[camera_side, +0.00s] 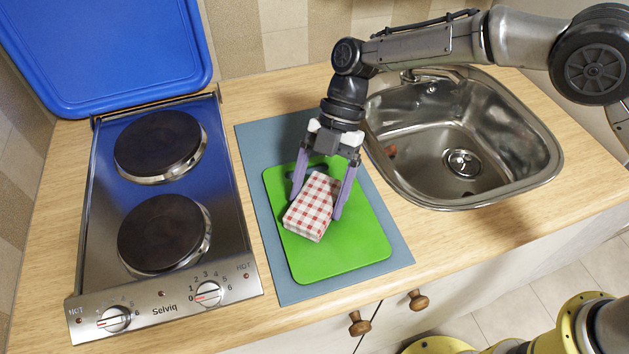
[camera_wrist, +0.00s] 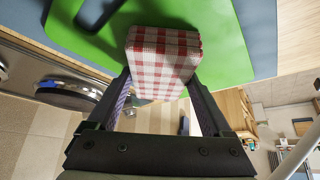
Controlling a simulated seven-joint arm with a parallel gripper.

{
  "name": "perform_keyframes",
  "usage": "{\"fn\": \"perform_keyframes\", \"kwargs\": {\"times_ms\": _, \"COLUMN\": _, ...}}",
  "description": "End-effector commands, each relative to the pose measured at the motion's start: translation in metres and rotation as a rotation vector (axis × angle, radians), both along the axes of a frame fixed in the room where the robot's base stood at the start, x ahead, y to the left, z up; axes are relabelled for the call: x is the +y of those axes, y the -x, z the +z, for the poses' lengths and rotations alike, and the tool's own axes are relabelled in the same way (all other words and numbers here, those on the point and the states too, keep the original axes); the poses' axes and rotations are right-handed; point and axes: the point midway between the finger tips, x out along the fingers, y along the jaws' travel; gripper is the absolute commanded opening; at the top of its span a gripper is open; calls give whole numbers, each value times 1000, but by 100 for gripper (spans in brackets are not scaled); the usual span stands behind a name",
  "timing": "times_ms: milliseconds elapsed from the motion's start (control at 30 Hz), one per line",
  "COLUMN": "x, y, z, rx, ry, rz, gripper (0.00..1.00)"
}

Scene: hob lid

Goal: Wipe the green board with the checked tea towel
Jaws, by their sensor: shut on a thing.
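The green board (camera_side: 345,252) lies flat on a blue-grey mat (camera_side: 292,291) on the worktop, between the hob and the sink. The red-and-white checked tea towel (camera_side: 312,206) is a folded block between the purple fingers of my gripper (camera_side: 318,200). My gripper is shut on the towel, which is over the middle-left part of the board; I cannot tell whether it touches the board. In the wrist view the towel (camera_wrist: 163,58) sits between the fingers, with the green board (camera_wrist: 228,50) behind it. The gripper hides part of the board's far end, where a dark slot partly shows.
A two-plate hob (camera_side: 165,215) stands at the left, with its blue lid (camera_side: 105,45) raised at the back. A steel sink (camera_side: 462,140) with a tap lies at the right. Bare wooden worktop (camera_side: 440,240) lies in front of the sink. Cupboard knobs (camera_side: 418,300) stick out below the front edge.

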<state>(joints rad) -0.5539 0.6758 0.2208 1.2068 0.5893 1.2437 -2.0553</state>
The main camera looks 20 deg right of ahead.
Motion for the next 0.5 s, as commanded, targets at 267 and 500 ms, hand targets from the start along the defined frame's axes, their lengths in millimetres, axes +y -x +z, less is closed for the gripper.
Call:
{"fn": "perform_keyframes", "kwargs": {"times_ms": 267, "x": 0, "y": 27, "z": -1, "rx": 2, "ry": 1, "rz": 2, "gripper": 40}}
{"fn": "perform_keyframes", "kwargs": {"times_ms": 500, "x": -1, "y": 49, "z": -1, "rx": 2, "ry": 2, "rz": 2, "gripper": 40}}
